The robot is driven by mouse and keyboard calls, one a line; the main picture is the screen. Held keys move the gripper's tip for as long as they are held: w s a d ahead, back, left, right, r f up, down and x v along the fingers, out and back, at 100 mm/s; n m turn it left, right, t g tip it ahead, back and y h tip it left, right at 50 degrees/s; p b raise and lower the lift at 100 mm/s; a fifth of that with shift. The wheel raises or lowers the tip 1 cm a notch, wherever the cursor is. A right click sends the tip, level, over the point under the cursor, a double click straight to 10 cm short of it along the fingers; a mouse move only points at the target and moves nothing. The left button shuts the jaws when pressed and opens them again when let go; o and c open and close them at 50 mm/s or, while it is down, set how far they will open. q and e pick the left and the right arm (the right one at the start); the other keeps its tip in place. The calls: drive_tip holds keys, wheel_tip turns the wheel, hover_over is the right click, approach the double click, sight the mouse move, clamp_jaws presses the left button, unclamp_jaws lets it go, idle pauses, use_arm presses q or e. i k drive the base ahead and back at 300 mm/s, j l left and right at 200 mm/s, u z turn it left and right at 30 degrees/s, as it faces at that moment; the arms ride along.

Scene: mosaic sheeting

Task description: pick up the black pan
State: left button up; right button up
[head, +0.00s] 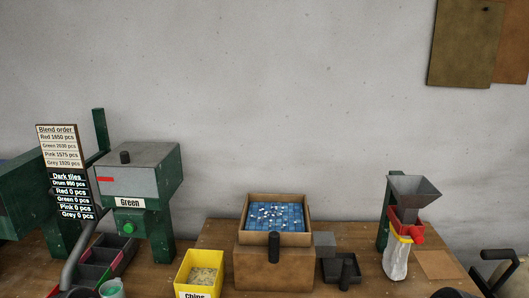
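The black pan (329,270) sits on the wooden bench right of the middle, beside a wooden box.
The wooden box (272,269) holds a tray of blue and white tiles. A yellow chips bin (188,270) stands left of it. A funnel (414,189) over a white bag (396,261) stands right of the pan. A green machine (139,171) is at left.

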sight(343, 269)
drive_tip(key=i+j, duration=0.35)
drive_tip(key=i, duration=0.2)
drive_tip(key=i+j+z, duration=0.25)
drive_tip(key=z, duration=1.9)
